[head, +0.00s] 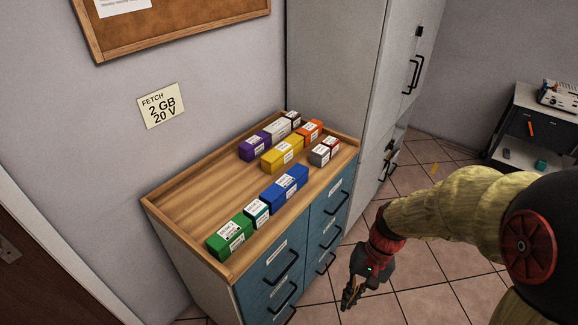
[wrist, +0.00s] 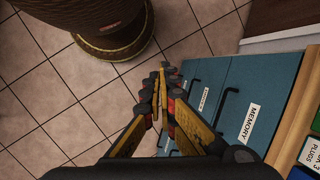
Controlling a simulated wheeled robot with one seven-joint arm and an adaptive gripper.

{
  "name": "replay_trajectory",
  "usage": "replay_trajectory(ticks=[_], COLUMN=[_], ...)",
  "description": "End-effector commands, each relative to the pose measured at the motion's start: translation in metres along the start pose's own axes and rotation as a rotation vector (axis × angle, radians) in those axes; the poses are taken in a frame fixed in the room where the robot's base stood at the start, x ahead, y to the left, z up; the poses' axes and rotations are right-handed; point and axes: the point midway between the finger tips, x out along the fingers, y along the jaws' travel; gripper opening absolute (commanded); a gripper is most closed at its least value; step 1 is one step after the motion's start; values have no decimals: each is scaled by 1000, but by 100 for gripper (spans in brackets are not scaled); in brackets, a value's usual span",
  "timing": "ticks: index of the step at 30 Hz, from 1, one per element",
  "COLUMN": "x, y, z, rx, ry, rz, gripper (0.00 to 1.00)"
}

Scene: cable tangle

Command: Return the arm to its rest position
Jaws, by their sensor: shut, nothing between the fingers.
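My arm (head: 445,205) comes in from the right in the head view and bends down in front of the drawer cabinet. My gripper (head: 349,294) hangs at its end, pointing down over the tiled floor, to the right of the cabinet. In the wrist view my gripper (wrist: 161,78) shows its fingers brought together with nothing between them. The blue drawer fronts (wrist: 205,85) are just right of the fingers there, and no clear contact shows.
The cabinet's wooden tray top (head: 190,200) holds several coloured boxes, including a blue box (head: 284,187) and a green box (head: 229,236). Black drawer handles (head: 282,268) stick out towards my gripper. A tall grey cabinet (head: 335,60) stands behind. Tiled floor (head: 425,300) is open on the right.

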Motion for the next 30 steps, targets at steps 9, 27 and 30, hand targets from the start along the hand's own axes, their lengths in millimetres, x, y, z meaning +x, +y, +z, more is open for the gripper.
replay_trajectory(ticks=[9, 27, 30], x=[-86, -201, -204], y=[24, 14, 13], z=[38, 103, 106], rx=[-210, -367, -372], ry=[274, 737, 750], rz=[142, 158, 155], gripper=[0, 0, 0])
